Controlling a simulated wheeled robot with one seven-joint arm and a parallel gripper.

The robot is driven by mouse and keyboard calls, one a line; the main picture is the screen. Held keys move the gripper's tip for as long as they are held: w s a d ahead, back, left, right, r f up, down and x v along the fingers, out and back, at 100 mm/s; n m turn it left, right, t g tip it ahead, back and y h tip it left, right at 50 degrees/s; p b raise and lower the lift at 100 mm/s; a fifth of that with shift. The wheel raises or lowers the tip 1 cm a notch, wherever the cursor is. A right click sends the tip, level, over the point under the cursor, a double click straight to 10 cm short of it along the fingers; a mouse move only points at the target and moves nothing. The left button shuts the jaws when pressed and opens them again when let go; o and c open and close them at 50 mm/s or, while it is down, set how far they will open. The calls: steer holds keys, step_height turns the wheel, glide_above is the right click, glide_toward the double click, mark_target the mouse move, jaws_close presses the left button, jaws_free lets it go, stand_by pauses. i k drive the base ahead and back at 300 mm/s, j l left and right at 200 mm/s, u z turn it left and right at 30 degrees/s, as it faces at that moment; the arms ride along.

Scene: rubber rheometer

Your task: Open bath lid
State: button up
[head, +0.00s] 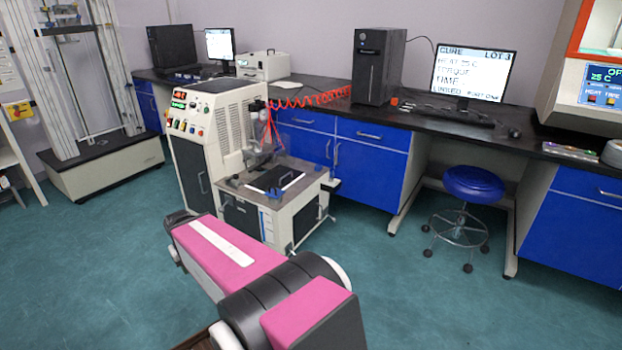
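A black lid-like panel (276,179) with a pale bar along its right side lies on the worktop of the low white machine (303,217). It looks flat and closed, and it is probably the bath lid. It is small in the head view, so its hinge and edges are hard to make out. My pink and black arm reaches from the bottom centre up and left, in front of the machine. My gripper does not show; the far end of the arm is hidden behind its own links.
A tall white control cabinet (193,145) with lit displays and buttons adjoins the machine at the left. A red coiled hose (312,99) runs behind it. Blue-fronted benches (372,163) line the wall. A blue stool (473,184) stands at the right. The teal floor (420,300) is clear in front.

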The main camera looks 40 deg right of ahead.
mark_target(280, 176)
steer(key=z, duration=1.2)
steer(key=i+z, duration=0.1)
steer(key=i, duration=0.65)
